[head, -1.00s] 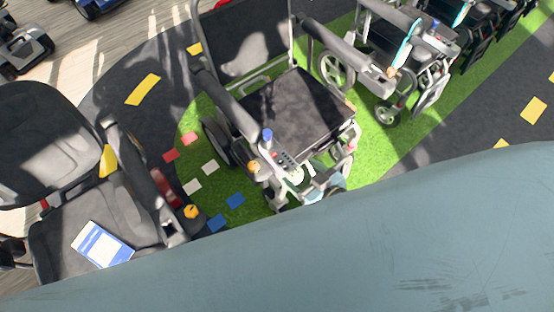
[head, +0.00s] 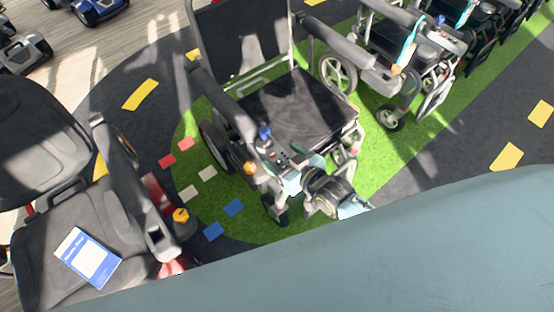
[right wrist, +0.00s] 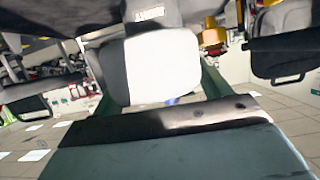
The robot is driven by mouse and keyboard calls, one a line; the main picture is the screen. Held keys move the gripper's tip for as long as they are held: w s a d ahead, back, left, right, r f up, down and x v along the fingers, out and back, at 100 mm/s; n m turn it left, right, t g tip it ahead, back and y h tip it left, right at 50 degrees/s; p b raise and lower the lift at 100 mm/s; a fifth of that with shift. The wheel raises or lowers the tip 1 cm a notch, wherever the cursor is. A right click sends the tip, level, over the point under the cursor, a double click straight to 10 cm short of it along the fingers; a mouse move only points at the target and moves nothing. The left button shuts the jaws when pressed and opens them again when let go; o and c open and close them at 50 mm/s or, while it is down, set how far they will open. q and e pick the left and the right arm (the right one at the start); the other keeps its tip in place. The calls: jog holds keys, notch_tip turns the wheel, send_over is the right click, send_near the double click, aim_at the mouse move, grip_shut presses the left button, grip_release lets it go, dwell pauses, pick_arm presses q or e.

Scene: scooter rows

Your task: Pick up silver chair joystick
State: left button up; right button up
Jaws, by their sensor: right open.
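The silver chair (head: 297,108) stands on the green strip in the head view, with a black seat. Its joystick (head: 265,134) has a blue knob and sits on the control panel at the front end of the armrest. An orange knob (head: 250,168) is just below it. My left gripper is not in view.
A dark chair (head: 75,245) with a blue and white booklet (head: 88,258) on its seat stands at the left. Another wheelchair (head: 400,55) is at the upper right. Coloured floor tiles lie between the chairs. My teal body fills the bottom.

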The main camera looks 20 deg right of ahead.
jog(key=shift+f, duration=0.15)
jog(key=shift+f, duration=0.1)
jog(key=c, duration=1.3)
jog(key=shift+w, duration=0.1)
jog(key=shift+c, duration=1.1)
jog(key=shift+d, duration=0.1)
